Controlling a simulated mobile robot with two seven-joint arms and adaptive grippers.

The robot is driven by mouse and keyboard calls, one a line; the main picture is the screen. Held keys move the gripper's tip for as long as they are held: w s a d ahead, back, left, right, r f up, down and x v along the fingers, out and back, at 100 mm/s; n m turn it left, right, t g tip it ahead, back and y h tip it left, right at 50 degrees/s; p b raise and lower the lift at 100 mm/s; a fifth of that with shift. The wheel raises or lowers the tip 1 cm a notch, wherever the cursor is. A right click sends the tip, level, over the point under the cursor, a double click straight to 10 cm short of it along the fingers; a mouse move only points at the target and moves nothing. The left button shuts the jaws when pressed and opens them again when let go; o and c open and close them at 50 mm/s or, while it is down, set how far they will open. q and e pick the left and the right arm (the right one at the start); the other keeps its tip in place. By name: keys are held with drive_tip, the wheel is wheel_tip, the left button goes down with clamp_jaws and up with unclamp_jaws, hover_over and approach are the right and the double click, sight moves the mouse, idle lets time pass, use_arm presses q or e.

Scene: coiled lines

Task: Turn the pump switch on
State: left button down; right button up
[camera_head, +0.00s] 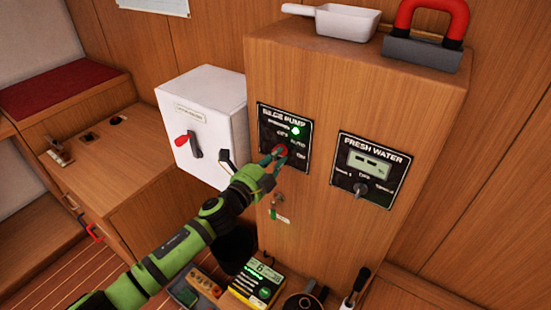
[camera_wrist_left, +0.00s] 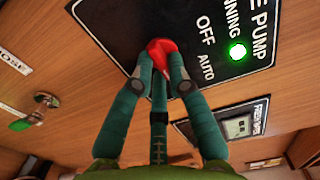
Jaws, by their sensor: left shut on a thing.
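The black bilge pump panel (camera_head: 302,112) is on the front of the wooden cabinet. Its red switch knob (camera_wrist_left: 158,47) sits by the OFF and AUTO labels; my fingers partly hide it, and I cannot tell its exact setting. A green lamp (camera_head: 295,131) glows on the panel, beside the RUNNING label; it also shows in the wrist view (camera_wrist_left: 237,51). My left gripper (camera_head: 275,158) reaches the panel from the lower left and is shut on the red knob; its fingers in the wrist view (camera_wrist_left: 165,75) close around the knob. My right gripper is not in view.
The fresh water panel (camera_head: 368,170) with a display and knob is to the right. A white box (camera_head: 205,120) with a red-handled switch stands left. A white scoop (camera_head: 335,20) and a red-handled tool (camera_head: 425,45) lie on the cabinet. A key with a tag (camera_head: 279,213) hangs below the panel.

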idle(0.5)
use_arm(q)
drive_tip(key=c, duration=1.2)
unclamp_jaws()
drive_tip(key=v, duration=1.2)
